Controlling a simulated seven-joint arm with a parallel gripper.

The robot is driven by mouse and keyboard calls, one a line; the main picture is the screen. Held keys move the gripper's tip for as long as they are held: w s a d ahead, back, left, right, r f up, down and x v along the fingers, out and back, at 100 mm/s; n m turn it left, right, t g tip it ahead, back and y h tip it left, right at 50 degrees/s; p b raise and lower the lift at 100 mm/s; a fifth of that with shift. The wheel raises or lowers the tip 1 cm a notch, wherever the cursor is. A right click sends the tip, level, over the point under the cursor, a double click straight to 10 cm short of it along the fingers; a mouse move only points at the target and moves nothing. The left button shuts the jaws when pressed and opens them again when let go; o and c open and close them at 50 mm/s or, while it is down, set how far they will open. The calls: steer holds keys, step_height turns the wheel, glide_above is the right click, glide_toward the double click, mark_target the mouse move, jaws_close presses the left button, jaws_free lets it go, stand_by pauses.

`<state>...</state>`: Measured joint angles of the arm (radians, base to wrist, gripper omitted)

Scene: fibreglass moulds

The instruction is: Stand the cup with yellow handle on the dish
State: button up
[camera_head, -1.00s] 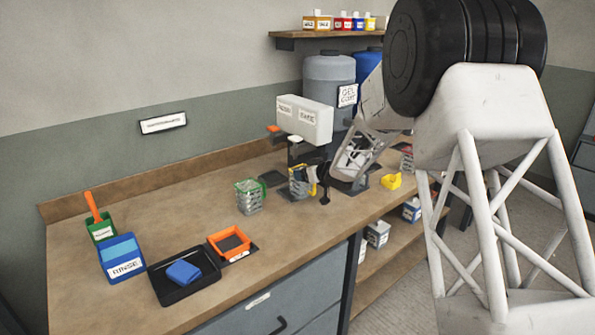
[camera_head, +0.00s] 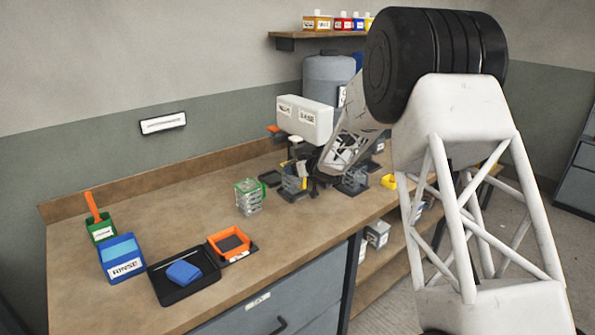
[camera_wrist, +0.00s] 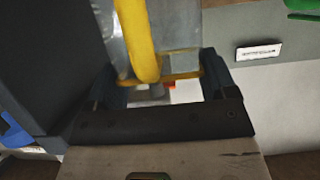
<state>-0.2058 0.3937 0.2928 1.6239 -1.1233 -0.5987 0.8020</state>
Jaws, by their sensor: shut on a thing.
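The cup with yellow handle (camera_head: 291,183) is a greyish, ribbed cup near the middle of the bench. My gripper (camera_head: 311,184) is at its right side, partly hidden by the arm. In the wrist view the yellow handle (camera_wrist: 140,42) runs between the fingers of my gripper (camera_wrist: 160,82), with the grey cup wall behind it. The gripper is shut on the cup. I cannot tell whether the cup's base touches what is below it. A dark, shallow square piece (camera_head: 270,179) lies just behind and left of the cup; it may be the dish.
A clear cup with green handle (camera_head: 248,199) stands close on the left. A white box (camera_head: 304,116) on a stand overhangs behind. An orange tray (camera_head: 230,244), a black tray (camera_head: 180,293) and a blue rinse tub (camera_head: 122,258) are at front left. A yellow piece (camera_head: 388,181) lies right.

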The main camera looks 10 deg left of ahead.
steer(key=shift+w+a+f, duration=0.1)
steer(key=shift+f, duration=0.7)
steer(key=shift+f, duration=0.15)
steer(key=o, duration=1.2)
steer(key=shift+r, duration=0.25)
steer(key=shift+s+d+r, duration=0.2)
steer(key=shift+s+d, duration=0.15)
steer(key=shift+d, duration=0.05)
steer(key=v, duration=1)
steer(key=shift+s+d, duration=0.25)
steer(key=shift+r, duration=0.1)
